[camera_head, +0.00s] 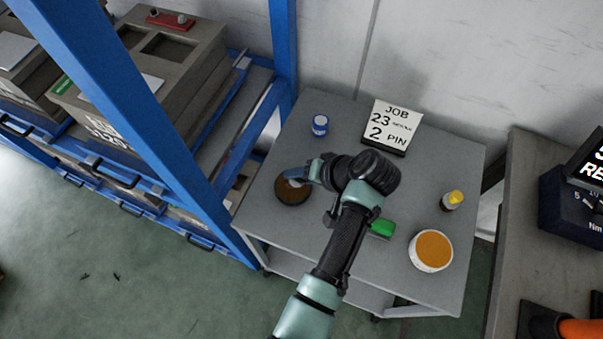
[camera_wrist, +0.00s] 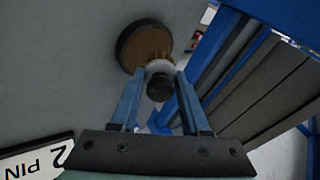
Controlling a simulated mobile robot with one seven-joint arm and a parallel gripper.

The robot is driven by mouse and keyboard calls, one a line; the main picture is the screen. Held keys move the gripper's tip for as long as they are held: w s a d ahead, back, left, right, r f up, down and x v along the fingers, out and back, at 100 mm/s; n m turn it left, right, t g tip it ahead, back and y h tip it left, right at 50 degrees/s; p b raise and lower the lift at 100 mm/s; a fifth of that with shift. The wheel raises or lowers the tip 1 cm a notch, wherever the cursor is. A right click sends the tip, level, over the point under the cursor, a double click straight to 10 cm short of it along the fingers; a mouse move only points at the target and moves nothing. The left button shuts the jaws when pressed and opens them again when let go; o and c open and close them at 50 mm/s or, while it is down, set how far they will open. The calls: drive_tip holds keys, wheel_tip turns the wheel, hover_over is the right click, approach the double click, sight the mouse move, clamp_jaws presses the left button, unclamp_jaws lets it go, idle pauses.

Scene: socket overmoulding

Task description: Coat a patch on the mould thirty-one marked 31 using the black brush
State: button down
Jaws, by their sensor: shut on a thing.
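My gripper (camera_wrist: 157,82) has its blue fingers on either side of a small brush (camera_wrist: 158,88) with a black end, a pale collar and brownish bristles. The bristles point at a round dark-rimmed dish with brown contents (camera_wrist: 122,48); I cannot tell whether they touch it. In the head view my gripper (camera_head: 296,174) is over this dish (camera_head: 292,194) at the left of the grey table, and the brush is hidden there. Grey moulds (camera_head: 160,75) stand on the blue rack at the left. One has a partly hidden marking; I cannot read a 31 on any.
The grey table (camera_head: 330,245) also carries a blue jar (camera_head: 320,125), a job card (camera_head: 391,125), a green object (camera_head: 383,228), a yellow-capped bottle (camera_head: 452,200) and a white tub with orange contents (camera_head: 431,251). A blue rack post (camera_head: 285,45) stands between table and moulds.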

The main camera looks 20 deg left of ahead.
drive_tip(key=shift+f+b, duration=0.35)
drive_tip(key=shift+f, duration=0.45)
idle(1.8)
drive_tip(key=shift+r, duration=0.1)
wheel_tip(320, 180, up, 7)
drive_tip(key=p, duration=0.7)
drive_tip(key=shift+d, duration=0.1)
idle(0.7)
